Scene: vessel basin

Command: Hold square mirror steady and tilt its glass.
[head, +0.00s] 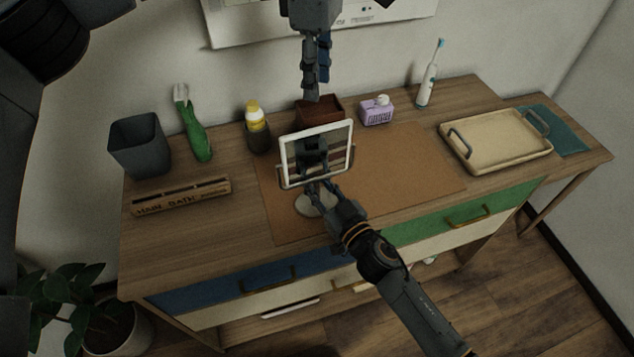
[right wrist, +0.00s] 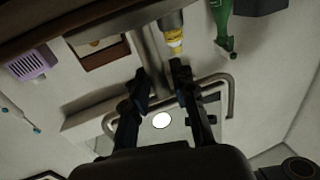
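The square mirror (head: 287,163) stands on the brown mat, its white-framed glass upright in a U-shaped bracket above a round pale base (head: 306,205). My right gripper (head: 318,187) is low in front of the mirror, its fingers either side of the stem below the glass. In the right wrist view, upside down, the fingers (right wrist: 161,78) close in on the grey stem (right wrist: 150,48); the bracket (right wrist: 230,95) shows beside them. Contact points are partly hidden. My left gripper (head: 318,88) points down above the mirror, fingers apart and empty, clear of the glass.
Behind the mirror are a reddish-brown box (head: 322,109), a yellow-topped bottle (head: 254,115) and a purple dispenser (head: 377,112). A tray (head: 495,147) and toothbrush (head: 428,82) are right. The mat's right side (head: 415,170) is clear.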

